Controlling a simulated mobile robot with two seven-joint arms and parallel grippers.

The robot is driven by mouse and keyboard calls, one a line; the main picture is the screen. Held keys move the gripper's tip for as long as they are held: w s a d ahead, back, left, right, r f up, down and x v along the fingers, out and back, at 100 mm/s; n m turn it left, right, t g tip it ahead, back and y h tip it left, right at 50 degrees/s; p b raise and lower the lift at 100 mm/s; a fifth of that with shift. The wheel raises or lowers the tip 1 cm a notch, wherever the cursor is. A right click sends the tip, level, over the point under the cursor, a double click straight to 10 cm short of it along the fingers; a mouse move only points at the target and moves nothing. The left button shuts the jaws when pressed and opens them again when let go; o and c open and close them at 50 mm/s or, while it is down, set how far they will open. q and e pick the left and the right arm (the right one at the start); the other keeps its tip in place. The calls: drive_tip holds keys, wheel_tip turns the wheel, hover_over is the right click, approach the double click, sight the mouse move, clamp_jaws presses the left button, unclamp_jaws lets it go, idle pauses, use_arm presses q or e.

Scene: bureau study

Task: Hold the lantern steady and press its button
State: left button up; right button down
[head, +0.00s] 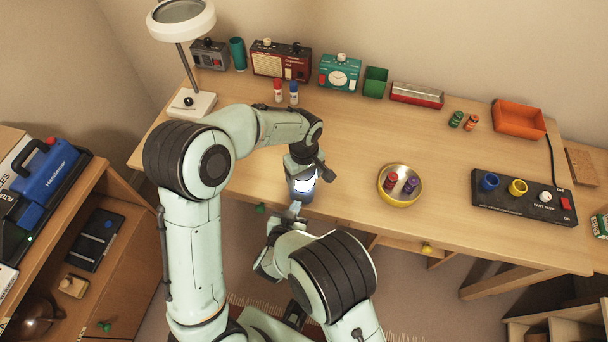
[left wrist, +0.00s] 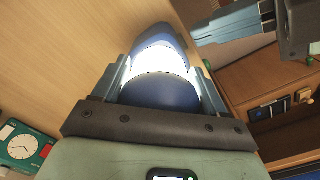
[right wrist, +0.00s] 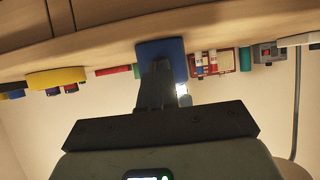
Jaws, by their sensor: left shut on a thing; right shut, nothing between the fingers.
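The blue lantern (head: 301,196) stands near the front edge of the desk, and its middle band glows white. My left gripper (head: 304,173) is shut on the lantern from above and behind in the head view. In the left wrist view the lantern (left wrist: 160,92) sits between the two fingers, its band brightly lit. My right gripper (head: 294,209) is shut and empty, its tips close to the lantern's front side. In the right wrist view its fingertips (right wrist: 158,72) overlap the blue lantern (right wrist: 150,48); I cannot tell whether they touch. The button is hidden.
On the desk (head: 340,140), a bowl with small cans (head: 398,200) and a black control panel (head: 520,207) lie to the right. Red and blue bottles (head: 286,92) stand behind my left arm. A magnifier lamp (head: 192,102) stands at the left. The desk between lantern and bowl is clear.

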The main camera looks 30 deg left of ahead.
use_arm(q)
drive_tip(key=o, duration=1.3)
use_arm(e)
drive_tip(key=s, duration=0.2)
drive_tip(key=s+d, duration=0.1)
drive_tip(key=s, duration=0.2)
drive_tip(key=shift+d, duration=0.1)
use_arm(q)
drive_tip(key=shift+o, duration=0.2)
drive_tip(key=shift+r, duration=0.1)
use_arm(e)
drive_tip(key=shift+w, duration=0.1)
use_arm(q)
wheel_tip(320, 180, up, 12)
